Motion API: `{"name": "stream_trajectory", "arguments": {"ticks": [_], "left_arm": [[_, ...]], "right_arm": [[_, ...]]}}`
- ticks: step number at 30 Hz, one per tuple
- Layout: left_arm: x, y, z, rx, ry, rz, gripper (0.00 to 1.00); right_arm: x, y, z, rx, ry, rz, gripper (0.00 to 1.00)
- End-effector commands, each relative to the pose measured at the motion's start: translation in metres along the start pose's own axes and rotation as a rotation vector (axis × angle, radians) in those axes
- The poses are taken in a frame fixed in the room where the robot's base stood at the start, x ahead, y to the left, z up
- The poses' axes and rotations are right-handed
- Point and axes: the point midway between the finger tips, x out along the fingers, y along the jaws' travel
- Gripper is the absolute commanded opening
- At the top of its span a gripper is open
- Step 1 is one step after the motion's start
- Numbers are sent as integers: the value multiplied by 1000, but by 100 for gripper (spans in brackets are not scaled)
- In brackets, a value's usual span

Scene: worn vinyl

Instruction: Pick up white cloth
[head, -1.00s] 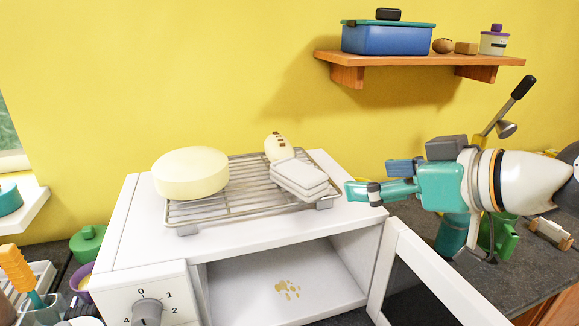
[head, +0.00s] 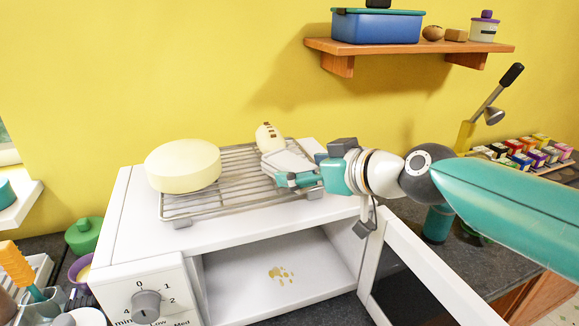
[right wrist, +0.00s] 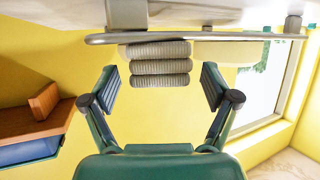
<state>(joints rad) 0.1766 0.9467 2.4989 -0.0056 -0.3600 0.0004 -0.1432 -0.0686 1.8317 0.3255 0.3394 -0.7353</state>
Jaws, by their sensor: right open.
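The white cloth (head: 287,161) is folded into a stack and lies on the right part of a wire rack (head: 238,177) on top of a white oven. My right gripper (head: 287,180) is at the cloth's right front side and hides part of it in the head view. In the right wrist view the cloth's layered edge (right wrist: 158,64) shows ahead, between the spread fingers of the right gripper (right wrist: 160,82). The right gripper is open and empty. My left gripper is not in view.
A round cream block (head: 183,167) sits on the rack's left part, and a cream item with dark marks (head: 269,137) lies behind the cloth. The oven (head: 140,240) has its door (head: 415,275) open at right. A wall shelf (head: 410,47) hangs above.

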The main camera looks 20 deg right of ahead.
Motion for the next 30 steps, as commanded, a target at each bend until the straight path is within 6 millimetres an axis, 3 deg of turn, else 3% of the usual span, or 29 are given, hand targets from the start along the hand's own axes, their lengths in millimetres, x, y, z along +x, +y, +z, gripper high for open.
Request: {"name": "stream_trajectory", "arguments": {"ticks": [6,16,25,29,30], "left_arm": [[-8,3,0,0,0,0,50],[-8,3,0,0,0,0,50],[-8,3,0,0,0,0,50],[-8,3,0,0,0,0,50],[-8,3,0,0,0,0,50]], "right_arm": [[31,-1,0,1,-3,-2,86],[37,0,0,0,-1,-1,85],[37,0,0,0,-1,-1,36],[37,0,0,0,-1,-1,36],[37,0,0,0,-1,-1,31]]}}
